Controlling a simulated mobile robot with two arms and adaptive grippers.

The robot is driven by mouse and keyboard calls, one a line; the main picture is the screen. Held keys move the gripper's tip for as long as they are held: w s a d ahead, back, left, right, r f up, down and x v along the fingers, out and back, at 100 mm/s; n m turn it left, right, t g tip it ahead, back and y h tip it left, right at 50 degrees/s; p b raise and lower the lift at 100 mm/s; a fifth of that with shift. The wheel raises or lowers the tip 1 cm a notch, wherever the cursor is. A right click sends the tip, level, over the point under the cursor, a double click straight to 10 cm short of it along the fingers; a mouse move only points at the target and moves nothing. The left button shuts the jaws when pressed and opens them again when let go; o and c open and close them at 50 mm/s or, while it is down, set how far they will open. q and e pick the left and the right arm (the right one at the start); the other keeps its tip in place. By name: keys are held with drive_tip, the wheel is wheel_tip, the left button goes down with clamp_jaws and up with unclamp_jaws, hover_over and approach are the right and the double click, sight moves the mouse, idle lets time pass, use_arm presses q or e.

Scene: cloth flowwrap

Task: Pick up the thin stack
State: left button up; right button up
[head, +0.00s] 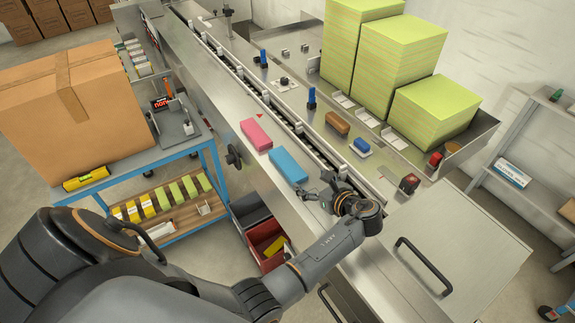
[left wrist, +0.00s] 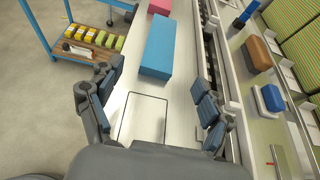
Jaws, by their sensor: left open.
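A blue stack (head: 288,166) lies flat on the steel conveyor-side ledge (head: 230,100), with a pink stack (head: 256,134) beyond it. I cannot tell for sure which of them is the thin stack. My left gripper (head: 321,190) is just to the near right of the blue stack, above the ledge and apart from it. In the left wrist view the blue stack (left wrist: 160,48) lies ahead between the spread fingers of my left gripper (left wrist: 156,92), which is open and empty. The pink stack (left wrist: 160,6) is partly cut off at the top there. My right gripper is not in view.
A conveyor channel (head: 268,98) runs alongside the ledge. Tall yellow-green stacks (head: 398,62) stand beyond it, with brown (head: 338,122) and blue blocks (head: 362,145) nearer. A blue-framed cart (head: 215,160) with a large carton (head: 75,105) stands left. A red bin (head: 266,240) sits below.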

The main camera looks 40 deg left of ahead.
use_arm(q)
drive_tip(key=b, duration=0.2)
approach(289, 164)
drive_tip(key=x, duration=0.3)
drive_tip(key=shift+s+f, duration=0.15)
drive_tip(key=shift+f, duration=0.15)
drive_tip(key=shift+w+a, duration=0.25)
drive_tip(key=shift+a, duration=0.25)
drive_tip(key=shift+w+a+f+b, duration=0.1)
drive_tip(key=shift+f+b, duration=0.05)
drive_tip(key=shift+b, duration=0.3)
drive_tip(key=b+x, duration=0.4)
drive_tip(key=shift+w+a+f, duration=0.1)
drive_tip(key=shift+w+a, duration=0.1)
drive_tip(key=shift+a, duration=0.15)
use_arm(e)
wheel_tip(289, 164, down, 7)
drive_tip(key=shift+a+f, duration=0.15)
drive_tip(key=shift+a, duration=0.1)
use_arm(q)
drive_tip(key=shift+s, duration=0.1)
drive_tip(key=shift+c, duration=0.4)
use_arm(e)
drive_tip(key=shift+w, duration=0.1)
use_arm(q)
drive_tip(key=c, duration=0.9)
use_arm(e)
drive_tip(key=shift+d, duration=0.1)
